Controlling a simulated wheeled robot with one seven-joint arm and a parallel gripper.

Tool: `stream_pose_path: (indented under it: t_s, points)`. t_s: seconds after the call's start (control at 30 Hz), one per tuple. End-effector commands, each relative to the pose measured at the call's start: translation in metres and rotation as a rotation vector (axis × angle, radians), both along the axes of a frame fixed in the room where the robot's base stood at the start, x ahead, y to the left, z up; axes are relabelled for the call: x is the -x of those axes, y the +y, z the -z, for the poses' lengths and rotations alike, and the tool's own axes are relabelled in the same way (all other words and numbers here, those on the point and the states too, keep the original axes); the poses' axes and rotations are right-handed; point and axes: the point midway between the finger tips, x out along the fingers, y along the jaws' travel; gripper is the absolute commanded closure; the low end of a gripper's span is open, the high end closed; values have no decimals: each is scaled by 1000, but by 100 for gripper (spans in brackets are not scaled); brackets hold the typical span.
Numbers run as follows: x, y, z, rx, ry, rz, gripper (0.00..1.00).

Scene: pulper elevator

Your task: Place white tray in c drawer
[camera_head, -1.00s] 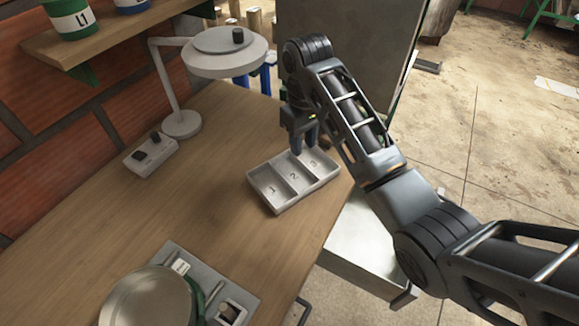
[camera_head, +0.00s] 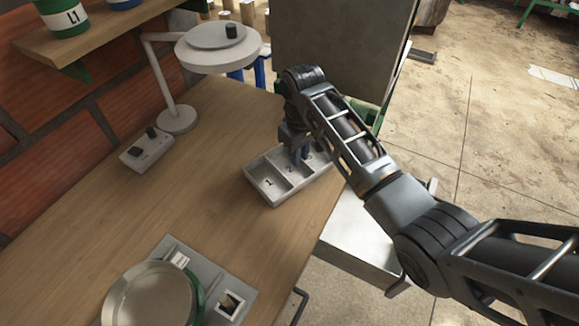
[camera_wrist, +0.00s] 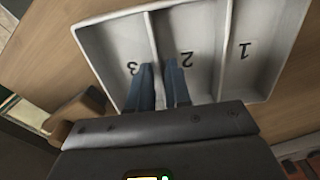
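The white tray (camera_head: 262,190) lies on the wooden table near its right edge. It has three compartments marked 1, 2 and 3. My gripper (camera_head: 299,158) reaches down into it. In the wrist view, the blue fingers of my gripper (camera_wrist: 160,75) stand close together on either side of the divider between compartments 2 and 3. They look shut on that divider of the white tray (camera_wrist: 232,45). The tray appears to rest on the tabletop. A pale metal drawer (camera_head: 345,255) is pulled out below the table's right edge, partly hidden by my arm. No letter shows on it.
A white lamp-like stand (camera_head: 176,118) and a small switch box (camera_head: 147,150) are at the back left. A round pan (camera_head: 150,297) on a grey plate (camera_head: 240,283) is at the front. A tall dark panel (camera_head: 340,45) stands behind my gripper. The table's middle is clear.

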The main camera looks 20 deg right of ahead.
Motion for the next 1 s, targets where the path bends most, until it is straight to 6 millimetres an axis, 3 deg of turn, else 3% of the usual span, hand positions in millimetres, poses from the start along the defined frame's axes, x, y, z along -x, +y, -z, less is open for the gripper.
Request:
stream_pose_path:
  t_s: [0.2,0.77,1.0]
  points:
    - [0,0,0,0,0,0,100]
    - [0,0,-2,0,-1,0,100]
    - [-1,0,-19,-1,-3,0,100]
